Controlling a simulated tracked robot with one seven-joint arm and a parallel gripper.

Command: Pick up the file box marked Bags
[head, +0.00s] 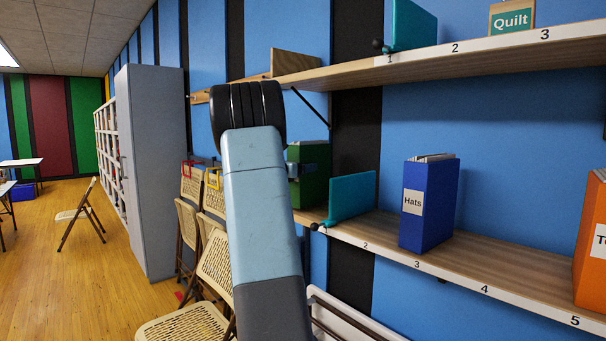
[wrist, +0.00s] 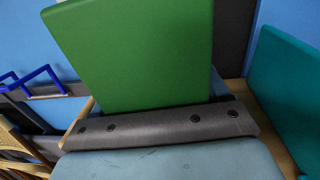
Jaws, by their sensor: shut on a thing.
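A green file box (head: 312,194) stands upright at the left end of the lower shelf, partly behind my arm in the head view. My gripper (head: 308,172) is shut on this green box, with a finger showing across its side. In the wrist view the green box (wrist: 140,50) fills the upper middle, just beyond the dark edge of my gripper (wrist: 160,123). No label shows on the box, so I cannot read Bags on it. I cannot tell whether its base touches the shelf.
A teal divider (head: 352,196) stands close right of the green box. Further right are a blue box marked Hats (head: 428,205) and an orange box (head: 592,245). The upper shelf (head: 430,66) overhangs. Folding chairs (head: 215,262) stand below left.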

